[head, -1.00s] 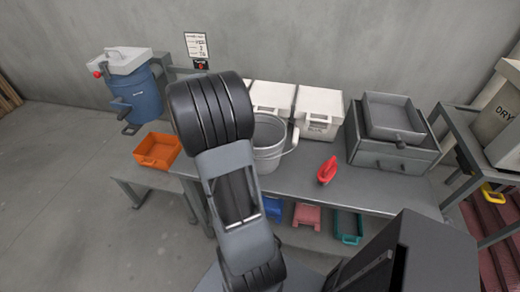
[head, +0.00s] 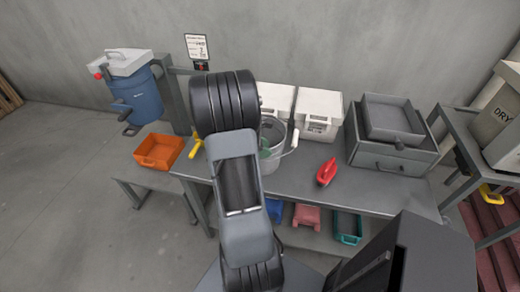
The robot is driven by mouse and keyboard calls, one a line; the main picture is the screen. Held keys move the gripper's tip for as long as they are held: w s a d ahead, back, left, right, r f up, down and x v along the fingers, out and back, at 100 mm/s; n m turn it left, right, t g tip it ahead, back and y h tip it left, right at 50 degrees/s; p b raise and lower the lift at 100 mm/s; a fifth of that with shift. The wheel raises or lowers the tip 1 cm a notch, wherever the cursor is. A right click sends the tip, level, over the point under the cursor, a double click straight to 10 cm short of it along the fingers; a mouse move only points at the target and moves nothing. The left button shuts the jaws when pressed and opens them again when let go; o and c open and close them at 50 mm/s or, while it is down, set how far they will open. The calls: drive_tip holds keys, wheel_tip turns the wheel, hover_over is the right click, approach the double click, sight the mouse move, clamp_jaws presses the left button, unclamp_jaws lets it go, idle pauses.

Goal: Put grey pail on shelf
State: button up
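The grey pail (head: 274,162) stands upright on the grey workbench, its left part hidden behind my arm. Its handle, with a white grip, leans out to the right. A small greenish shape (head: 265,148) shows at the pail's left side next to my arm; I cannot tell what it is or whether it is inside the pail. A low shelf under the bench holds a blue bin (head: 274,212), a pink bin (head: 306,217) and a teal bin (head: 347,229). My arm rises in front of the bench; my gripper is hidden behind it.
A red-handled item (head: 326,172) lies right of the pail. White boxes (head: 319,115) stand behind it, grey trays (head: 392,120) to the right. An orange bin (head: 158,152) sits on a lower bench at left. A yellow item (head: 197,146) shows beside my arm.

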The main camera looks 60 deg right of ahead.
clamp_jaws()
idle(0.3)
drive_tip(key=shift+s+f, duration=0.1)
idle(1.1)
